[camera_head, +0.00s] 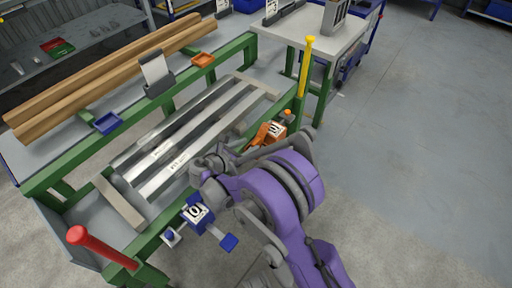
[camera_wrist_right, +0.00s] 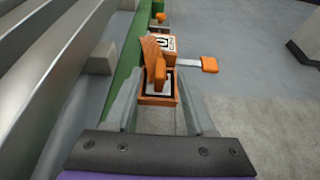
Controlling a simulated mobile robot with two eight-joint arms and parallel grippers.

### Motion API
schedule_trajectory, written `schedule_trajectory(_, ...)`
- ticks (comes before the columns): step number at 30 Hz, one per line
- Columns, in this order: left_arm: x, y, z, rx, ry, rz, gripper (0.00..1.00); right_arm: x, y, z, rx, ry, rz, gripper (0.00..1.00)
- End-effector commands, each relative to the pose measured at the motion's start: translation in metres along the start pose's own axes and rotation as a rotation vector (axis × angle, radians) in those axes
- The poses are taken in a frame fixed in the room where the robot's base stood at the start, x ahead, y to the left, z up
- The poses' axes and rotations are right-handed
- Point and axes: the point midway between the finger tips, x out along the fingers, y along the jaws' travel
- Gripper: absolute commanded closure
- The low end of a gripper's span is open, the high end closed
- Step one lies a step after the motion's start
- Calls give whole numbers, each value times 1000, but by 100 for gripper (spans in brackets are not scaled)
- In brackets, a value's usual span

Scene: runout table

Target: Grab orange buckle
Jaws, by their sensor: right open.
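The orange buckle (camera_head: 263,135) sits on the green side rail of the runout table, near the yellow post. In the right wrist view the orange buckle (camera_wrist_right: 158,68) shows a white label with a dark mark, an upright orange lever and a strap end with an orange tip to the right. My right gripper (camera_wrist_right: 157,92) is open, its two grey fingers spread on either side of the buckle's near part. No grip on it shows. In the head view my purple right arm hides much of the gripper (camera_head: 222,160). My left gripper is not in view.
A blue buckle (camera_head: 197,213) sits nearer on the same rail. Metal bars (camera_head: 185,140) lie left of it. A red post (camera_head: 100,245) and a yellow post (camera_head: 305,68) stand at the rail. Wooden beams (camera_head: 110,75) lie behind. Open floor (camera_head: 420,170) is at right.

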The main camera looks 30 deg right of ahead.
Motion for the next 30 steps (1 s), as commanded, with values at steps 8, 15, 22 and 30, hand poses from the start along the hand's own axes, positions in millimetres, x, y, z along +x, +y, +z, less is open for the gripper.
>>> schedule_trajectory(8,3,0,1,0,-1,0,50,20,-1,-3,2,1,-1,45)
schedule_trajectory(15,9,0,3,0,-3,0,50,54,-2,-9,3,2,-2,45)
schedule_trajectory(22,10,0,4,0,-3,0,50,64,-2,-8,2,2,1,45)
schedule_trajectory(30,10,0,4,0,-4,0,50,64,-2,-8,3,2,1,79)
